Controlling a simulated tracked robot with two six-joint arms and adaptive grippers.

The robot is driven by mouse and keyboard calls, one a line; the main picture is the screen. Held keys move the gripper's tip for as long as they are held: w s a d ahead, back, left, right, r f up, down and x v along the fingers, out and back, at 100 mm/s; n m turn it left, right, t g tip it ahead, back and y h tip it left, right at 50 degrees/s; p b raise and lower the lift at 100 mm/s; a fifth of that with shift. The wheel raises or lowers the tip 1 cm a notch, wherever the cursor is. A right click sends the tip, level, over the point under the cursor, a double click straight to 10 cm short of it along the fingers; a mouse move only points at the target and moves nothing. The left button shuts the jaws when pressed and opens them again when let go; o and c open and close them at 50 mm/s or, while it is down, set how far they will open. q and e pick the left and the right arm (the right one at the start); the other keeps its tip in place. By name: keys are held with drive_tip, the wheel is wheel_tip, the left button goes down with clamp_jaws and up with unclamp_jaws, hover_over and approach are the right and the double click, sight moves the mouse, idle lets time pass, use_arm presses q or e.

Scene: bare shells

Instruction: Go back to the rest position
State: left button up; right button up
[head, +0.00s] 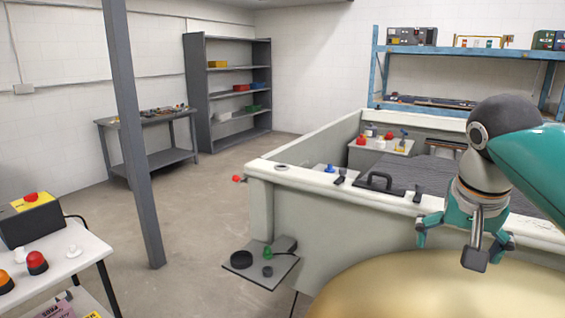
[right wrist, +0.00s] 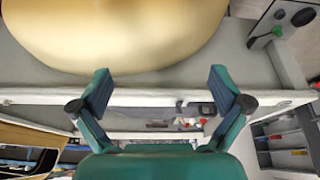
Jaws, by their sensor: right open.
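My right gripper (head: 470,240) hangs at the right side of the head view, in front of the grey-white shell (head: 330,225). Its teal fingers are spread and nothing is between them. In the right wrist view the same gripper (right wrist: 160,85) shows two teal fingers wide apart, with the shell's pale rim (right wrist: 150,97) behind them. A large tan rounded surface (head: 430,285) lies below the gripper in the head view. My left gripper is in neither view.
A small side shelf (head: 240,272) with a black ring and a green knob juts from the shell's left end. A grey post (head: 133,140) stands at the left. A white table (head: 60,258) holds a black box with a red button. Open floor lies between.

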drive_tip(key=w+a+f+n+g+y, duration=0.1)
drive_tip(key=w+a+f+n, duration=0.15)
drive_tip(key=f, duration=0.85)
drive_tip(key=w+a+f+n+y, duration=0.1)
drive_tip(key=a+f, duration=0.3)
drive_tip(key=f, duration=0.7)
drive_tip(key=w+a+f+n+g+y, duration=0.15)
drive_tip(key=a+f, duration=0.25)
drive_tip(key=f, duration=0.7)
drive_tip(key=s+a+f+y, duration=0.1)
drive_tip(key=s+a+f, duration=0.1)
drive_tip(key=s+f, duration=0.35)
drive_tip(key=s+a+f+y, duration=0.1)
drive_tip(key=s+a+f, duration=0.1)
drive_tip(key=f, duration=0.7)
drive_tip(key=s+f, duration=0.4)
drive_tip(key=s, duration=0.3)
drive_tip(key=s+f+m, duration=0.1)
drive_tip(key=s+f, duration=0.4)
drive_tip(key=s, duration=0.3)
drive_tip(key=shift+s+a+g+y, duration=0.3)
drive_tip(key=shift+g+y, duration=0.05)
